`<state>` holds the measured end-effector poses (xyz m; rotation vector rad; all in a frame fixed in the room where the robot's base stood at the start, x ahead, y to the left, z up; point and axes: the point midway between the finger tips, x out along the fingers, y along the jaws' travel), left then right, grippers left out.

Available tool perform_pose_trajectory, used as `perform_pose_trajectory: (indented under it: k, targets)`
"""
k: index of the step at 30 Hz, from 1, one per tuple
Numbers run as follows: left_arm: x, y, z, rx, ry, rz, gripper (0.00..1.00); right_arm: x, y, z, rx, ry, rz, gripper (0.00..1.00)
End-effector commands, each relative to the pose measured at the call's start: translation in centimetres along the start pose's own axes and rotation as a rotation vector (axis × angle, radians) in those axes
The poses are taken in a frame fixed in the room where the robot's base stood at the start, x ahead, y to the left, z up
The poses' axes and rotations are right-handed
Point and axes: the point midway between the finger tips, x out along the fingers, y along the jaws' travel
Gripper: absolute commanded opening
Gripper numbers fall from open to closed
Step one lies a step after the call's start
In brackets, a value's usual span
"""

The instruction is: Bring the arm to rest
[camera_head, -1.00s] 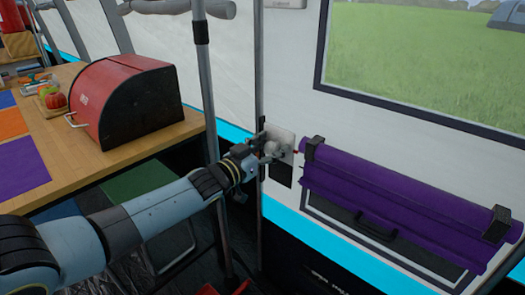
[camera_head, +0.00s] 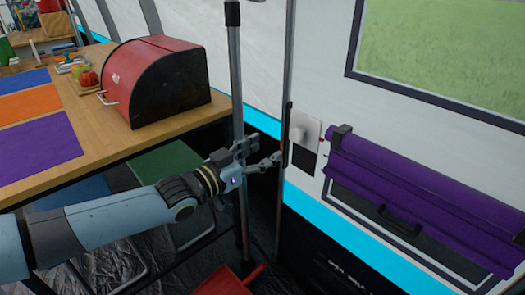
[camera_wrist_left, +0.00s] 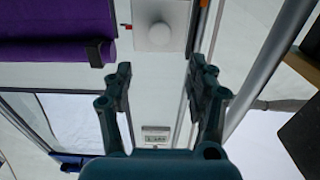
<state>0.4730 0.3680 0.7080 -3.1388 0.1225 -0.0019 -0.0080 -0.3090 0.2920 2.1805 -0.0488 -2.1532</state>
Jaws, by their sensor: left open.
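My left arm (camera_head: 110,222) comes in from the left of the head view. My left gripper (camera_head: 262,150) is open and empty, in front of the grey tent pole. It is to the left of a white wall plate with a round knob (camera_head: 303,130) and apart from it. In the left wrist view the two fingers of the left gripper (camera_wrist_left: 158,85) are spread with nothing between them. The plate with its round knob (camera_wrist_left: 160,36) shows beyond the fingertips. My right gripper does not show.
A wooden table (camera_head: 110,142) with a red bread box (camera_head: 155,80) and colored mats stands at the left. Upright grey poles (camera_head: 236,90) stand near the gripper. A rolled purple blind (camera_head: 420,195) hangs on the wall at the right. A red object (camera_head: 225,282) is on the floor.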

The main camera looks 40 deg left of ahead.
Motion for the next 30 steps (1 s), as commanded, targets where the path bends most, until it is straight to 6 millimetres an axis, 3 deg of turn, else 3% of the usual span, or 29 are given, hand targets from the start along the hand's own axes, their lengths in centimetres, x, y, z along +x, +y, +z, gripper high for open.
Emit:
perform_pose_trajectory:
  k: [11, 14, 16, 20, 24, 27, 30]
  targets:
    - [-0.4, 0.5, 0.1, -0.021, -0.009, -0.01, 0.57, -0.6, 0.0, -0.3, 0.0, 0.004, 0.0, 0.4]
    - [-2.0, 0.5, 3.8, -0.049, -0.089, -0.046, 0.57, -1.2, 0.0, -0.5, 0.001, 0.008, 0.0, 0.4]
    - [-3.9, 0.5, 7.9, -0.063, -0.191, -0.081, 0.57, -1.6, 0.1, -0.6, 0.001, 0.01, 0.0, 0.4]
    - [-9.7, 1.2, 17.0, -0.075, -0.438, -0.14, 0.57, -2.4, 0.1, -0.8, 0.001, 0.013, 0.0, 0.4]
    - [-17.8, 3.1, 25.5, -0.074, -0.719, -0.175, 0.57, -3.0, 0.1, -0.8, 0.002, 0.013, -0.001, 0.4]
    - [-24.6, 5.0, 30.4, -0.068, -0.922, -0.181, 0.57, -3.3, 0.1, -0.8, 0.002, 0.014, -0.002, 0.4]
    - [-31.6, 7.1, 33.9, -0.059, -1.117, -0.173, 0.57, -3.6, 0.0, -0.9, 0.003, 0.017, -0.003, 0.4]
